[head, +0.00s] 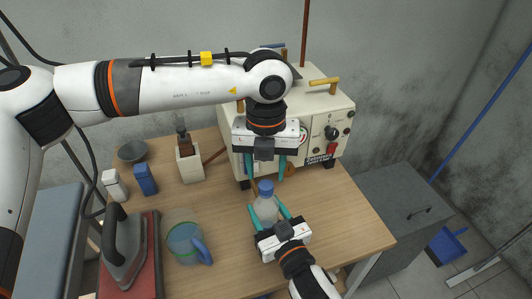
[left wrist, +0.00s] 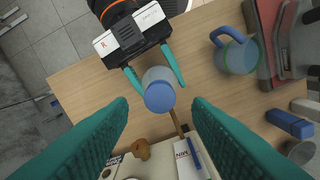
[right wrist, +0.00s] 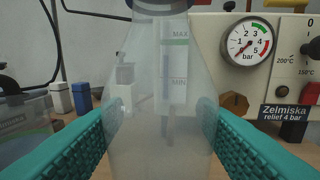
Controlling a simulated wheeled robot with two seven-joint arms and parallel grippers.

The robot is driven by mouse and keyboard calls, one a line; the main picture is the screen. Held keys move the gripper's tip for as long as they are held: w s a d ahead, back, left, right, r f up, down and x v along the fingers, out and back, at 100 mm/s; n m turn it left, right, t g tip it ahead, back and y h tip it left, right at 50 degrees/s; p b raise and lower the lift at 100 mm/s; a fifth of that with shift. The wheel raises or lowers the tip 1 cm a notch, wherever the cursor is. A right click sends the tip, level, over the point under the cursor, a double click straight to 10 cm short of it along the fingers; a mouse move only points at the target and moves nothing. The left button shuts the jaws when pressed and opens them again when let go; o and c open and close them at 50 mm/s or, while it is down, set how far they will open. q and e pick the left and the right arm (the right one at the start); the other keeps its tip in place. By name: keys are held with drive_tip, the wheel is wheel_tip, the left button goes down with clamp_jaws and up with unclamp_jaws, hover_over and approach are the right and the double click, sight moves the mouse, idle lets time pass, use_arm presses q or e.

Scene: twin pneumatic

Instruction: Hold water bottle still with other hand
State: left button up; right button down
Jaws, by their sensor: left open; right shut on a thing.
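The water bottle (head: 265,207) stands upright on the wooden table, clear-bodied with a blue cap (head: 265,187). My right gripper (head: 268,217) is shut on its body from the front, one teal finger on each side. In the right wrist view the translucent bottle (right wrist: 160,110) fills the middle, with MAX and MIN marks showing. My left gripper (head: 264,178) is open and empty, pointing down just above and behind the cap. In the left wrist view the blue cap (left wrist: 160,97) lies between and beyond its open fingers.
A cream machine (head: 320,115) with a gauge stands close behind the bottle. A blue jug (head: 187,242), an iron (head: 122,245) on a red pad, and small white (head: 114,185) and blue (head: 145,179) boxes are at left. The table's right part is clear.

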sight(266, 184)
use_arm(q)
drive_tip(key=shift+f, duration=2.05)
drive_tip(key=shift+c, duration=0.3)
clamp_jaws()
drive_tip(key=m, duration=1.8)
drive_tip(key=shift+m, duration=0.3)
drive_tip(key=m, duration=0.6)
drive_tip(key=shift+o, duration=1.1)
unclamp_jaws()
drive_tip(key=shift+r, duration=0.1)
